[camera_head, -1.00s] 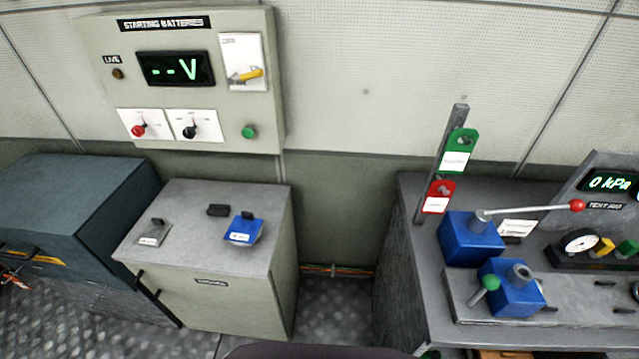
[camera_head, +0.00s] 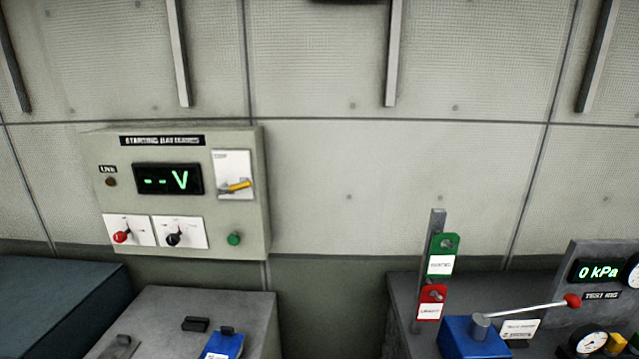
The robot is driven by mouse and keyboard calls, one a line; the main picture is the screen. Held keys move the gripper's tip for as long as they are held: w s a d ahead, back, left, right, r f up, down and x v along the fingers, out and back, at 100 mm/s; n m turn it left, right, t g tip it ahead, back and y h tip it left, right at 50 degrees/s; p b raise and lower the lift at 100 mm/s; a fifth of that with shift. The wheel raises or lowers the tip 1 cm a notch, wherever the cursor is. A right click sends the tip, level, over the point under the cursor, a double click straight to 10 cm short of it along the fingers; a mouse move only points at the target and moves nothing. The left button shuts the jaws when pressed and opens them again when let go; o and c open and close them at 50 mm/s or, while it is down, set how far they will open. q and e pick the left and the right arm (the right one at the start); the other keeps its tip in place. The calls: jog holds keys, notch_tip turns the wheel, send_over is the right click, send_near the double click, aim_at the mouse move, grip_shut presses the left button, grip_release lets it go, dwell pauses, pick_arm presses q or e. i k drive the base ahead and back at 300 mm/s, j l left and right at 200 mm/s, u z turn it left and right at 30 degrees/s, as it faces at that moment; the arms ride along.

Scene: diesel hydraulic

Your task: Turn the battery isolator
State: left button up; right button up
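The starting batteries panel (camera_head: 210,222) is a pale box on the wall at the left. Its display (camera_head: 168,179) reads "-- V" in green. A yellow-handled switch (camera_head: 236,186) sits on a white plate at its upper right, the handle lying nearly level. Below are a red knob (camera_head: 122,236) and a black knob (camera_head: 173,239), each on a white plate. I cannot read which one is labelled as the isolator. A green button (camera_head: 234,239) is at the lower right, and a dark lamp (camera_head: 110,182) sits under the "LIVE" label. Neither gripper is in view.
A grey cabinet (camera_head: 255,308) with a blue tagged item (camera_head: 222,346) stands below the panel, beside a dark blue cabinet (camera_head: 62,300). At the right, a bench holds a blue pump (camera_head: 470,340) with a red-tipped lever, a post with green tag (camera_head: 442,250) and red tag (camera_head: 430,300), and a gauge display (camera_head: 597,271).

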aim_at(120, 237)
jog(key=u, duration=1.25)
